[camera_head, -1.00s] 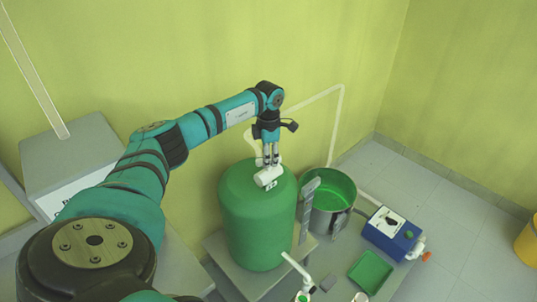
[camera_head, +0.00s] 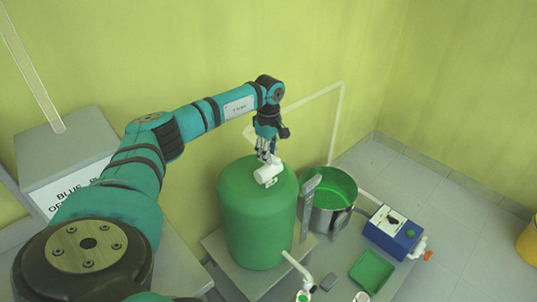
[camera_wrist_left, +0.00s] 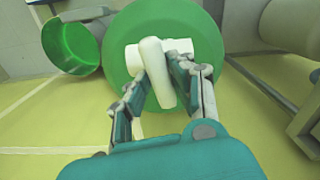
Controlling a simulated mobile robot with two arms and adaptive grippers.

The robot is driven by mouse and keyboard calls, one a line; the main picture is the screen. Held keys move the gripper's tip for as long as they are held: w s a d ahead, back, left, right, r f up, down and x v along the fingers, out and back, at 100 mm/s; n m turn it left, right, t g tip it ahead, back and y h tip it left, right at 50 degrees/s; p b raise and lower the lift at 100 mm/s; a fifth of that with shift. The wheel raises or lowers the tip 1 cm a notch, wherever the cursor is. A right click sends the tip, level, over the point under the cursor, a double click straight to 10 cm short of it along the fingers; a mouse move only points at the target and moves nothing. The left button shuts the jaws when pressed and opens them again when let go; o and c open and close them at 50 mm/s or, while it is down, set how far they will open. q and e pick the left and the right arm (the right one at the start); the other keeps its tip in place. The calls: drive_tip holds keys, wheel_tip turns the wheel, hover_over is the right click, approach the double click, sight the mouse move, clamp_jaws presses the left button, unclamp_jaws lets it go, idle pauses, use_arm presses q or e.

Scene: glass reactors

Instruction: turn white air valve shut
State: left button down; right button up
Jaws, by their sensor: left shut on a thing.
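The white air valve (camera_head: 268,174) sits on top of the green tank (camera_head: 255,225). My left gripper (camera_head: 268,155) points down at it from above, its fingers at the valve. In the left wrist view, the valve's long white handle (camera_wrist_left: 158,72) lies between the two fingers of my left gripper (camera_wrist_left: 158,82), and a white pipe body runs crosswise beneath it. The gripper is shut on the handle. The fingers hide part of the valve in the head view. My right gripper does not show.
A metal pot with green inside (camera_head: 330,197) stands right of the tank. A blue box with a switch (camera_head: 393,232) and a green tray (camera_head: 371,271) are farther right. A grey cabinet (camera_head: 65,155) stands at left. A white pipe (camera_head: 338,120) runs along the wall.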

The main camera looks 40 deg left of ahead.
use_arm(q)
drive_tip(key=shift+m, duration=1.1)
drive_tip(key=shift+r, duration=0.1)
drive_tip(key=c, duration=1.2)
unclamp_jaws()
drive_tip(key=shift+o, duration=0.2)
wheel_tip(320, 180, up, 12)
